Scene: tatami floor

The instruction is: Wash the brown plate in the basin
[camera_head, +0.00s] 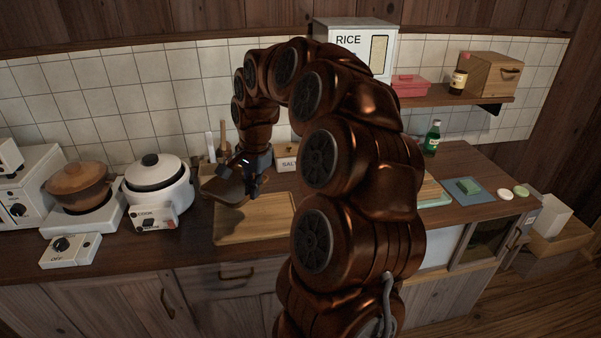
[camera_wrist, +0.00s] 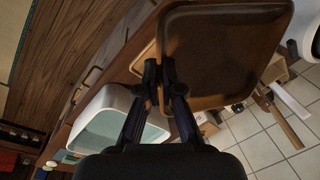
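The brown plate (camera_head: 222,190) is square with rounded corners and a raised rim. In the wrist view the plate (camera_wrist: 222,50) fills the upper middle, and my gripper's fingertips (camera_wrist: 160,82) are closed together on its rim. In the head view my gripper (camera_head: 250,182) holds the plate tilted above the wooden board. The white basin (camera_wrist: 115,112) with pale teal water lies left of the fingers in the wrist view. In the head view my arm hides most of the basin; part of its pale front (camera_head: 441,250) shows on the right.
A wooden board (camera_head: 258,225) lies on the counter below the plate. A white rice cooker (camera_head: 157,188) and a brown pot (camera_head: 78,185) stand left. A salt box (camera_head: 287,158) stands behind. A green bottle (camera_head: 432,137) and a green sponge (camera_head: 468,187) are right.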

